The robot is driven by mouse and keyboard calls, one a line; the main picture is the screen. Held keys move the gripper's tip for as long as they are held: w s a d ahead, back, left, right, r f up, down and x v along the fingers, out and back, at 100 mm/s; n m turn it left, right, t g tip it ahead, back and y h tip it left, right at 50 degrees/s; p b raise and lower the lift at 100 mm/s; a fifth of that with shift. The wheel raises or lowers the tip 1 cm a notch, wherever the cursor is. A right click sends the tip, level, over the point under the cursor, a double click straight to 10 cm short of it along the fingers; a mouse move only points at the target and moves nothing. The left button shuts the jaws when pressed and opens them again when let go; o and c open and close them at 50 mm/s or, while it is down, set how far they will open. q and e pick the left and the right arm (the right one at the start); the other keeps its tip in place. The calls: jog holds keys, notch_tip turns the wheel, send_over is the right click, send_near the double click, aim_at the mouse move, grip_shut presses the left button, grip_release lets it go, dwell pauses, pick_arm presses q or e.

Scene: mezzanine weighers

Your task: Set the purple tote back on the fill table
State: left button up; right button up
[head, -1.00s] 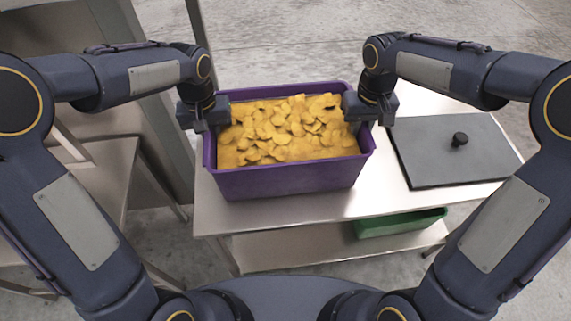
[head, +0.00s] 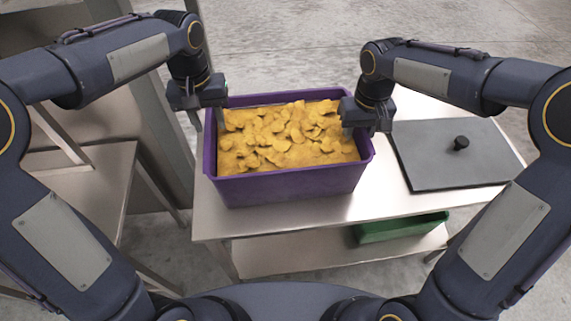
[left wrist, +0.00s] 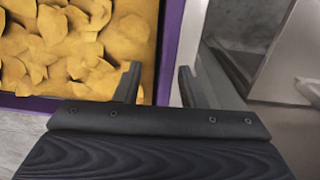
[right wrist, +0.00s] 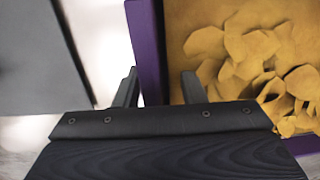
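The purple tote (head: 290,187), filled with yellow chips (head: 285,138), stands upright on the pale metal table (head: 215,215), seemingly resting on its top. My left gripper (head: 219,112) is at the tote's left wall. In the left wrist view its fingers (left wrist: 157,84) are apart, with the purple wall (left wrist: 171,40) between them and gaps showing. My right gripper (head: 362,122) is at the right wall. In the right wrist view its fingers (right wrist: 158,88) are also apart on either side of the wall (right wrist: 147,40). The tote's underside is hidden.
A grey lid (head: 455,165) with a black knob lies on the table right of the tote. A green tote (head: 400,228) is on the lower shelf. Another metal table (head: 90,190) and a grey post (head: 165,110) stand at the left.

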pick_arm(q)
notch_tip(320, 180, up, 4)
jog(key=shift+r, duration=0.4)
pick_arm(e)
jog(key=shift+r, duration=0.3)
jog(key=r, duration=1.1)
jog(key=shift+d+r, duration=0.2)
jog(key=shift+d, duration=0.05)
